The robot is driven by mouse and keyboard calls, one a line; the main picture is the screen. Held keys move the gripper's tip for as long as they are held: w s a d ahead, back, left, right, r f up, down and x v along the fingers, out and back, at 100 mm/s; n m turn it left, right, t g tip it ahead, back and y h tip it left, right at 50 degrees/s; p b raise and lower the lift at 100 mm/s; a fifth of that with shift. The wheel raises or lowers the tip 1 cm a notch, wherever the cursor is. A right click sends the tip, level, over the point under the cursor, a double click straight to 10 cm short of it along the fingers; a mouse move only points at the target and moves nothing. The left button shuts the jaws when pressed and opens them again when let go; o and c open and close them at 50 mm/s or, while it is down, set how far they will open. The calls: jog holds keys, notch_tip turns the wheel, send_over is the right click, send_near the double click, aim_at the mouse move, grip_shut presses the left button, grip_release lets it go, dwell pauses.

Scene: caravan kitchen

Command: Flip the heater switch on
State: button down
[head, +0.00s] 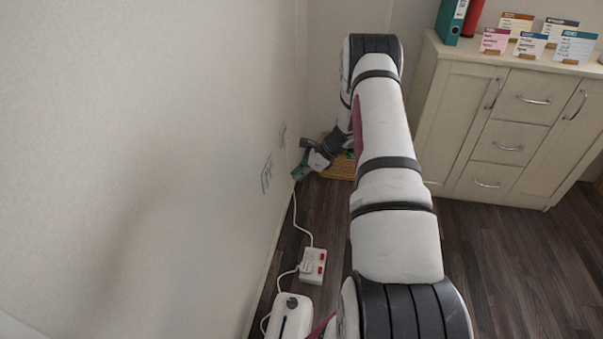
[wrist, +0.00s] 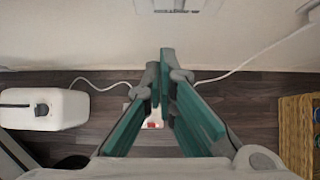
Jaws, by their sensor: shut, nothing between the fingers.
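A white power strip (head: 313,266) with red switches (head: 321,256) lies on the floor beside the wall. In the wrist view the strip (wrist: 153,124) is mostly hidden behind my gripper's fingers. I cannot read any label or tell how the switches are set. A white box-shaped appliance (head: 292,316), possibly the heater, stands nearest in the head view and also shows at the left of the wrist view (wrist: 45,109). My gripper (head: 297,175), with teal fingers, is shut and empty near the wall, beyond the strip. Its fingertips (wrist: 160,62) point towards the wall.
A wall socket panel (head: 267,174) is close to my gripper. White cables (head: 295,215) run along the floor and wall. A wicker basket (head: 338,163) stands behind my gripper, at right in the wrist view. A cabinet (head: 510,125) stands at the right; the dark floor before it is clear.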

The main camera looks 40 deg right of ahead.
aim_at(269, 178)
jog(key=w+a+f+b, duration=0.2)
jog(key=w+a+f, duration=0.2)
jog(key=w, duration=0.1)
jog(key=shift+w+a+f+b, duration=0.2)
jog(key=shift+w+f+b, duration=0.1)
jog(key=shift+w, duration=0.05)
jog(key=shift+w+a+f, duration=0.2)
jog(key=shift+w+a, duration=0.05)
jog(key=shift+w, duration=0.05)
